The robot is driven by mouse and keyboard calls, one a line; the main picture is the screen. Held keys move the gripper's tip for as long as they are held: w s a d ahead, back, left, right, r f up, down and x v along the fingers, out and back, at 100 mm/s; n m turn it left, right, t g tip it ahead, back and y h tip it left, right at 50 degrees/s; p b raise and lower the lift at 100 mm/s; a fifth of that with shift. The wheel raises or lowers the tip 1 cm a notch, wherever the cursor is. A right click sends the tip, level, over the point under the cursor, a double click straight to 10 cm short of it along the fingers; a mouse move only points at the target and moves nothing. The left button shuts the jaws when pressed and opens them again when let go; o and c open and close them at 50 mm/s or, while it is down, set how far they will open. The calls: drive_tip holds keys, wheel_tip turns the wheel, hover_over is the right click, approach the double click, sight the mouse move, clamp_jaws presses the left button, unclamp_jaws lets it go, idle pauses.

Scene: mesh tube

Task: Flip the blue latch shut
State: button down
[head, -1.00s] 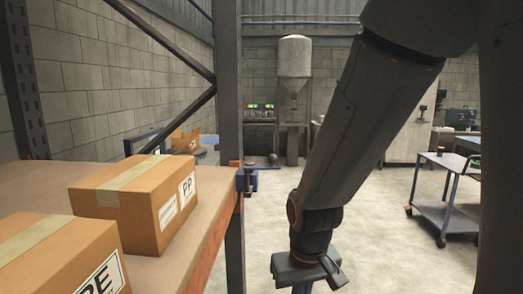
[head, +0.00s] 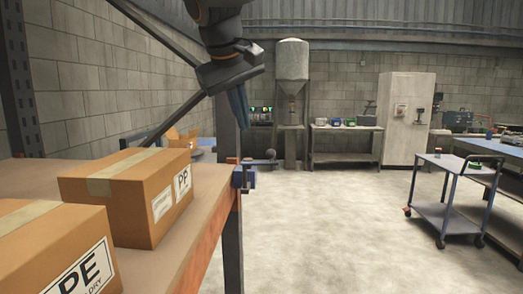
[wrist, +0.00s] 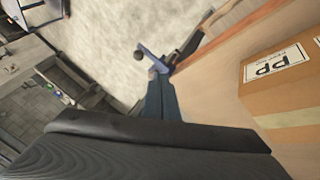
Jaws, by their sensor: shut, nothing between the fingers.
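The blue latch (head: 247,178) is mounted on the shelf post at the end of the shelf. Its lever sticks out to the right, away from the post, and ends in a dark round knob (head: 271,154). In the wrist view the latch (wrist: 158,64) shows just beyond my fingertips, with its knob to the left. My gripper (head: 243,124) points down above the latch, a little in front of the post. It is shut and empty. In the wrist view my gripper's fingertips (wrist: 160,84) look close to the latch; whether they touch it I cannot tell.
Cardboard boxes (head: 130,195) stand on the wooden shelf (head: 205,215), left of the latch. The shelf post (head: 233,240) is directly beside it. The floor to the right is free as far as a trolley (head: 447,213).

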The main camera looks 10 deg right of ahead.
drive_tip(key=shift+r, duration=0.3)
drive_tip(key=shift+f, duration=0.1)
drive_tip(key=w+d+f+p, duration=0.4)
drive_tip(key=w+d+f, duration=0.2)
drive_tip(key=f, duration=0.3)
drive_tip(key=shift+w+d, duration=0.15)
drive_tip(key=shift+d, duration=0.1)
idle(0.4)
